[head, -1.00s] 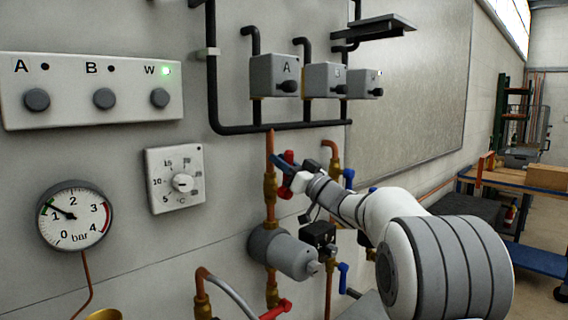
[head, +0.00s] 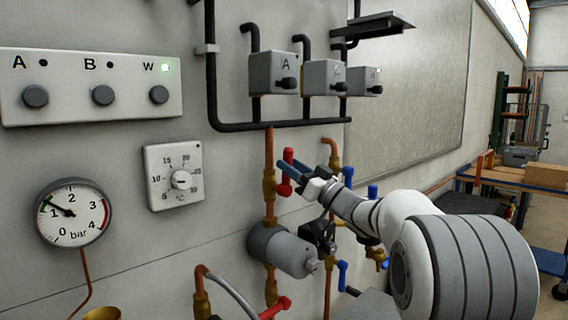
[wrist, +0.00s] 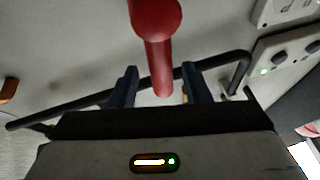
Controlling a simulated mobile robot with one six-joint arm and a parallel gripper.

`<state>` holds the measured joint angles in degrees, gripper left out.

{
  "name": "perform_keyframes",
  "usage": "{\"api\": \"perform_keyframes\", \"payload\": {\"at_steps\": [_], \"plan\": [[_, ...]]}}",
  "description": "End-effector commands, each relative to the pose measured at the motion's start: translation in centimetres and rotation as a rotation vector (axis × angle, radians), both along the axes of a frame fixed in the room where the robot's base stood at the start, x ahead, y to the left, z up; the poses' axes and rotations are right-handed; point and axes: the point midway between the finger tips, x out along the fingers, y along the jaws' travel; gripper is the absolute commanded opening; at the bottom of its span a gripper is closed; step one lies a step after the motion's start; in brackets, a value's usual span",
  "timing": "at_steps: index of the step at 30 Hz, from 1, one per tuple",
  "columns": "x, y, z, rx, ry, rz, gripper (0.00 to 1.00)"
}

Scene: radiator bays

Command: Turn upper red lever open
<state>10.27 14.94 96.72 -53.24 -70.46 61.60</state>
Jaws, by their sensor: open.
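The upper red lever (head: 287,155) is on the copper pipe (head: 269,148) with a brass valve body (head: 269,185), right of the thermostat dial. In the head view it stands roughly upright, with my gripper's fingers in front of its middle. In the wrist view the red lever (wrist: 155,20) reaches down from the top edge, and its narrow end lies between the two dark fingers. My gripper (head: 286,171) is open. It also shows in the wrist view (wrist: 158,72), with a finger on either side of the lever and visible gaps. Contact is not clear.
A lower red lever (head: 275,308) sits at the bottom. Blue levers (head: 348,177) are just right of my gripper. A grey cylinder (head: 283,250) is below. Black pipes (head: 230,128) and grey boxes (head: 274,74) are above. A pressure gauge (head: 73,213) is at the left.

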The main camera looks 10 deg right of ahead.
Motion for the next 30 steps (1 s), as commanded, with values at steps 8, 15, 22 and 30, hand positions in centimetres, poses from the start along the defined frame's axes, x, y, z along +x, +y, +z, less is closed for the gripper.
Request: {"api": "perform_keyframes", "payload": {"at_steps": [8, 15, 22, 30], "plan": [[-2.3, -2.4, -1.5, -0.001, 0.000, 0.000, 0.43], [-2.6, -2.6, -1.7, -0.001, 0.000, 0.001, 0.43], [-2.5, -2.8, -1.1, 0.023, 0.041, 0.008, 0.30], [-2.3, -5.1, 0.8, 0.297, 0.450, 0.067, 0.08]]}}
